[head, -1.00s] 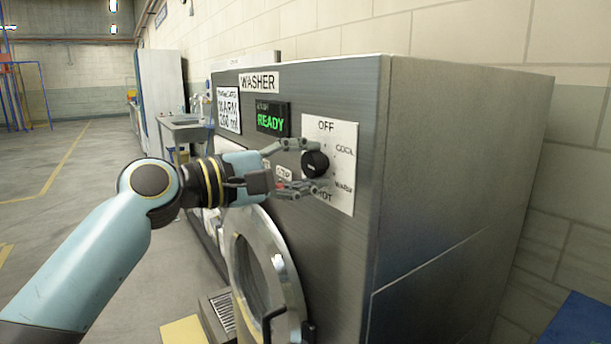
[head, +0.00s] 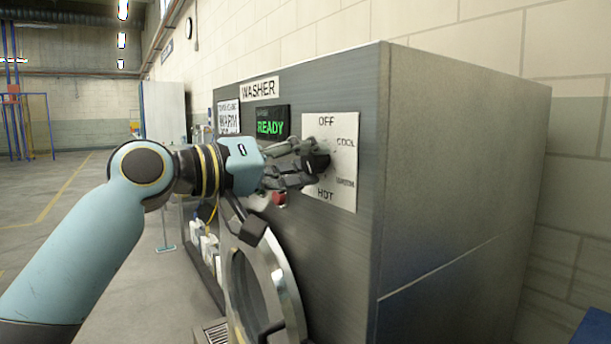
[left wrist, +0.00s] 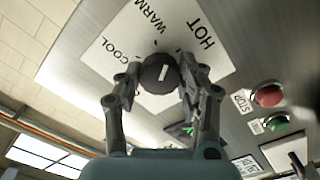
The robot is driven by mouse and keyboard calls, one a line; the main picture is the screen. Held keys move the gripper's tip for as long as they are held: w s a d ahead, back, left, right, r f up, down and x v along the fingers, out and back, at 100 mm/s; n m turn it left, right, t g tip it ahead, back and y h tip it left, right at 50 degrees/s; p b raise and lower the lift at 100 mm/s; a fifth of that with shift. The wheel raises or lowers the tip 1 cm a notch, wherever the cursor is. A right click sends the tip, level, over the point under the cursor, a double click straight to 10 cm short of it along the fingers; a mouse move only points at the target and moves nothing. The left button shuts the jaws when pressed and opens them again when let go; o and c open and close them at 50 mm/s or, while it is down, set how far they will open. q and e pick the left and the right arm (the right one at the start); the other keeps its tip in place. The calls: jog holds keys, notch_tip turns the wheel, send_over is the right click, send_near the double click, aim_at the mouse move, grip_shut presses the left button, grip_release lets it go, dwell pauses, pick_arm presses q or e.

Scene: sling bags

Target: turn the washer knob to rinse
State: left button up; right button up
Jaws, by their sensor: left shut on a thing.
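The black round knob (head: 322,161) sits on a white dial plate (head: 343,190) on the washer's front (head: 345,92). The plate reads OFF, COOL, WARM and HOT; I see no rinse label. My left gripper (head: 316,158) has rolled fingers closed around the knob and partly hides it in the head view. In the left wrist view the knob (left wrist: 160,73) lies between the two fingertips, with a short white mark on its face. Which end of the mark points is unclear. The display (head: 271,122) reads READY. My right gripper is out of view.
A red stop button (left wrist: 267,95) and a green button (left wrist: 277,122) are beside the plate, close to my left fingers. A paper note (head: 228,117) is left of the display. The round door (head: 290,300) stands below my wrist. Floor at left is open.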

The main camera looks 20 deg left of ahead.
pick_arm(q)
jog(key=m+b, duration=0.1)
jog(key=m, duration=0.1)
jog(key=m+b, duration=0.2)
jog(key=shift+f+m, duration=0.35)
jog(key=shift+m, duration=0.05)
jog(key=m+b, duration=0.3)
jog(key=m, duration=0.2)
jog(key=m+b, duration=0.3)
jog(key=m, duration=0.2)
jog(key=shift+m, duration=0.3)
jog(key=shift+r+m+b, duration=0.1)
jog(key=shift+m+b, duration=0.85)
jog(key=shift+m, duration=0.55)
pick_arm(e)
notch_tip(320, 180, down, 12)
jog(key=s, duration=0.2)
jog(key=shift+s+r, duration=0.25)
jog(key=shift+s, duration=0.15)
pick_arm(q)
jog(key=o, duration=1.1)
jog(key=shift+r, duration=0.1)
jog(key=shift+o, duration=0.2)
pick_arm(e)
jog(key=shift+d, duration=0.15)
